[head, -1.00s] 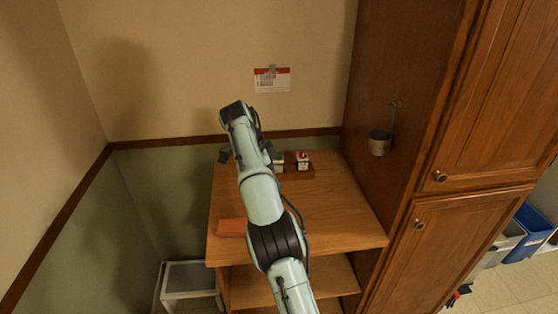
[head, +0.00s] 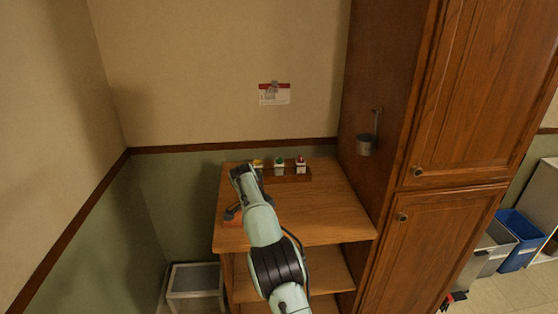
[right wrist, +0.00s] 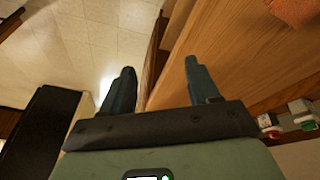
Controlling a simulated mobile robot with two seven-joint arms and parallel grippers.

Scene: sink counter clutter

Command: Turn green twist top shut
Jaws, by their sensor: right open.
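The green twist top (head: 279,160) sits on a small white container in the middle of a row at the back of the wooden counter. In the right wrist view the green top (right wrist: 307,126) is at the right edge; how far it is turned cannot be told. My right gripper (right wrist: 160,88) is open and empty, with its fingers apart over the counter's side edge. My left gripper is not in view.
A brown tray (head: 291,178) holds the row, with a yellow top (head: 257,162) to the left and a red top (head: 300,161) to the right. An orange cloth-like item (right wrist: 294,10) lies near my right gripper. A tall cabinet (head: 395,150) bounds the right; the counter's right half is clear.

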